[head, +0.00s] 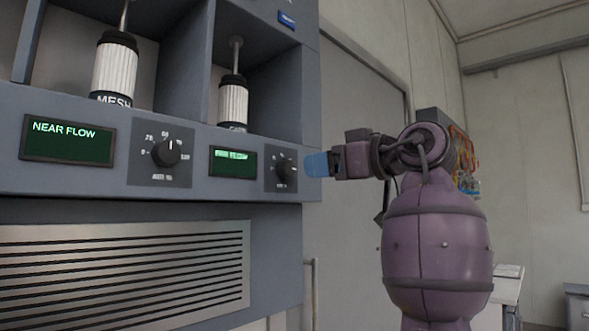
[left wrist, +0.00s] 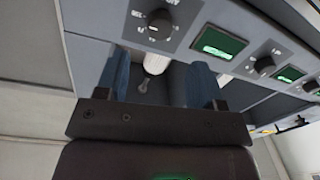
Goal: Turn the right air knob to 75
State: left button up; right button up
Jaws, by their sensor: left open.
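The right air knob (head: 286,164) is a small black dial on a dark plate at the right end of the grey panel. Its pointer and scale are too small to read in the head view. It also shows at the top of the left wrist view (left wrist: 160,22), upside down. My left gripper (head: 314,164) has blue fingers at the panel's right edge, just right of this knob. In the left wrist view its fingers (left wrist: 160,75) are apart with nothing held, and the knob lies beyond them. My right gripper is not in view.
The left knob (head: 167,153) sits beside a green display reading NEAR FLOW (head: 66,139). A second green display (head: 232,162) is beside the right knob, its text blurred. White cylinders (head: 115,68) stand in recesses above. A vented grille (head: 120,275) is below.

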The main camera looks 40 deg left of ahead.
aim_at(291, 168)
pick_arm(q)
jog(key=a, duration=0.6)
jog(key=shift+w+a, duration=0.1)
jog(key=shift+a, duration=0.75)
jog(key=shift+c, duration=0.3)
jog(key=c, duration=0.9)
jog(key=shift+o, duration=0.2)
